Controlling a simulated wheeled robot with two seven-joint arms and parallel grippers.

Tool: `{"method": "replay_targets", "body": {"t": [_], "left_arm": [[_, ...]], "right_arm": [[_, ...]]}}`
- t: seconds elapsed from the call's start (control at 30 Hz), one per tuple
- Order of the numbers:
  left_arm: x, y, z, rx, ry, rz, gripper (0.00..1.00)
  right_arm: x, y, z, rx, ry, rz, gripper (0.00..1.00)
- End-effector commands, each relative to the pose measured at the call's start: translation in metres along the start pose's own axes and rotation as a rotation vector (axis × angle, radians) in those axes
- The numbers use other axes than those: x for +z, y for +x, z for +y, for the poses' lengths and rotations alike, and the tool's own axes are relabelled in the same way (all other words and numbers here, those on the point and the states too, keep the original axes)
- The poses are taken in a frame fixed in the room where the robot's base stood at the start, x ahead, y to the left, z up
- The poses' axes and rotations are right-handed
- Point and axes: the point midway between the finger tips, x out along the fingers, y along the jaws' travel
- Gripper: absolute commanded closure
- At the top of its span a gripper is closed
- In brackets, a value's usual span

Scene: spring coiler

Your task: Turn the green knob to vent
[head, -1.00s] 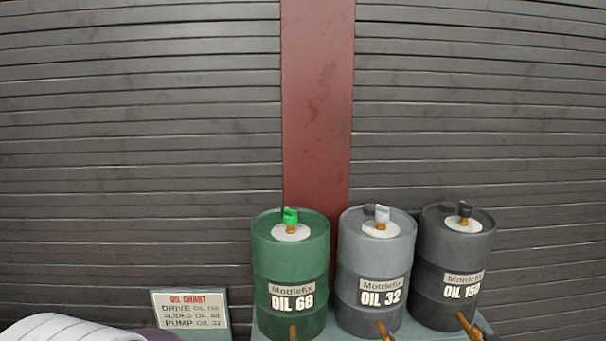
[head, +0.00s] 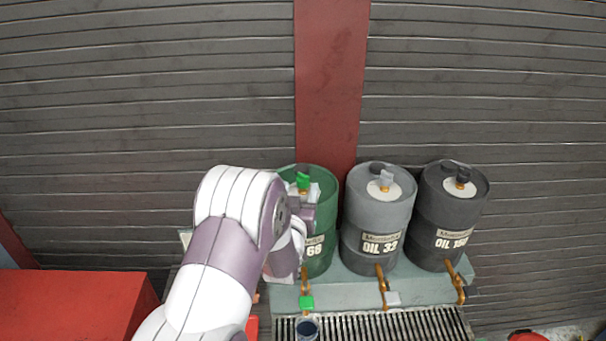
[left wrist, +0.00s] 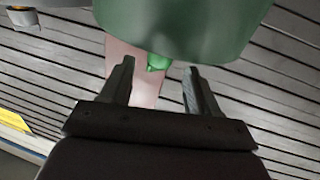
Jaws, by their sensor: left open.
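The green knob (head: 303,181) stands on the top of the green drum (head: 321,252), on a brass stem. My left arm reaches in front of this drum and hides much of its left side and label. In the left wrist view my left gripper (left wrist: 159,66) is open and empty. The green knob (left wrist: 157,61) shows between its fingertips, beyond them at the rim of the green drum (left wrist: 180,25). I cannot tell how far apart gripper and knob are. My right gripper is not in view.
A grey drum (head: 374,216) and a dark drum (head: 444,222) stand to the right, with their own top knobs. Brass taps (head: 382,280) stick out in front, above a grated tray (head: 385,325). A red box (head: 70,305) is at the lower left.

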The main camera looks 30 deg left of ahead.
Motion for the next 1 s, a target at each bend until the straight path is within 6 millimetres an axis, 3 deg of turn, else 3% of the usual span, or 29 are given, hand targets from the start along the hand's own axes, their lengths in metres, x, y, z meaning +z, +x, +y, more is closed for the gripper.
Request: {"method": "replay_targets", "body": {"t": [0.03,0.2,0.53,0.57,0.7,0.73,1.0], "left_arm": [[-0.004,0.01,0.0,-0.001,0.0,-0.001,0.39],[-0.002,0.031,0.0,0.0,0.0,-0.001,0.39],[0.001,0.036,0.0,0.0,0.0,-0.001,0.39],[0.001,0.036,0.0,0.0,0.0,-0.001,0.43],[0.001,0.036,0.0,0.0,0.0,-0.001,0.88],[0.001,0.036,0.0,0.0,0.0,-0.001,0.94],[0.002,0.036,-0.001,0.017,-0.001,-0.003,0.94]], "right_arm": [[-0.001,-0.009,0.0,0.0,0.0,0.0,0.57],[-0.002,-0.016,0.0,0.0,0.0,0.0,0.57],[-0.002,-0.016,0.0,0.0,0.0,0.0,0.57],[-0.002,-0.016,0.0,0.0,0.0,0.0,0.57],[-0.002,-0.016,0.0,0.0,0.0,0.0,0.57],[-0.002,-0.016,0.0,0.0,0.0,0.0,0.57],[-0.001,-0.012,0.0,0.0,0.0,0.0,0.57]]}}
